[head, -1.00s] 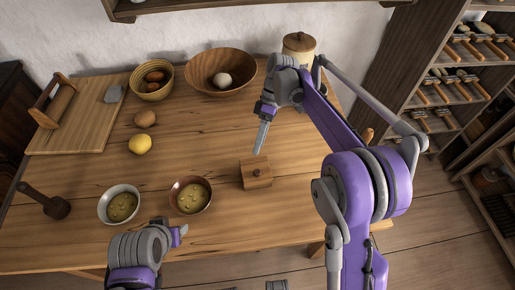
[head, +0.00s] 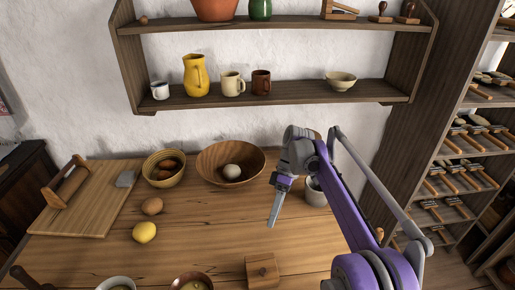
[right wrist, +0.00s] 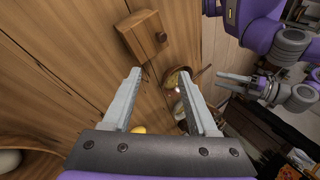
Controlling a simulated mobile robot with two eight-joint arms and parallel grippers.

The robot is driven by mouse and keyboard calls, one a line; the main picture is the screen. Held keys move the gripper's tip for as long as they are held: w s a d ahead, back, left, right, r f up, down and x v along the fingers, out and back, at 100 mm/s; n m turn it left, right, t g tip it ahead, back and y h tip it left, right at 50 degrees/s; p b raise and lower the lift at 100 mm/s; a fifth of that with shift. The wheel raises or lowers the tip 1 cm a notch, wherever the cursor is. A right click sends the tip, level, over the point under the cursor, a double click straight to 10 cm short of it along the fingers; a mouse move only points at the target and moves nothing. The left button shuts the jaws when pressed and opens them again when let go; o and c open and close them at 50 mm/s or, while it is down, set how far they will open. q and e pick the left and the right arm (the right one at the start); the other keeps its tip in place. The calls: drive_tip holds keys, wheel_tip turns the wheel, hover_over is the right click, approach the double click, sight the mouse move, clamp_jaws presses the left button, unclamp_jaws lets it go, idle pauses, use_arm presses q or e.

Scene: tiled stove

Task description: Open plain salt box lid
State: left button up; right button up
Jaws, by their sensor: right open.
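The salt box is a small plain wooden box (head: 262,270) with a dark knob, at the bottom edge of the head view. Its lid looks shut. It also shows in the right wrist view (right wrist: 143,35), beyond the left finger. My right gripper (head: 272,224) hangs above the table, behind the box in the head view, apart from it. In the right wrist view its two fingers (right wrist: 168,95) are spread with nothing between them. My left gripper shows only in the right wrist view (right wrist: 235,84), small, with its fingers seemingly apart and empty.
Bowls, one holding an egg (head: 231,172), and a pale crock (head: 315,192) stand behind my right gripper. A lemon (head: 144,232) and a cutting board (head: 85,205) are at left. Two bowls at the bottom edge are cut off. A wall shelf (head: 270,98) hangs above.

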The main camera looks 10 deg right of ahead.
drive_tip(key=s+d+r+m+t+h, duration=0.1)
drive_tip(key=s+d+m+t, duration=0.1)
drive_tip(key=s+m+t, duration=0.3)
drive_tip(key=s+d+m+h, duration=0.1)
drive_tip(key=s+d+m, duration=0.1)
drive_tip(key=s, duration=0.5)
drive_tip(key=s+d+f+m+t+h+p, duration=0.1)
drive_tip(key=s+d+f+m+t, duration=0.2)
drive_tip(key=s, duration=0.4)
drive_tip(key=s+d+f+m+t+h+p, duration=0.1)
drive_tip(key=s+f+m+t, duration=0.2)
drive_tip(key=s+f, duration=0.25)
wheel_tip(320, 180, up, 6)
drive_tip(key=m+g+b, duration=0.1)
drive_tip(key=m+g, duration=0.5)
drive_tip(key=m, duration=0.2)
hover_over(263, 270)
wheel_tip(263, 270, down, 11)
drive_tip(key=shift+b, duration=0.4)
clamp_jaws()
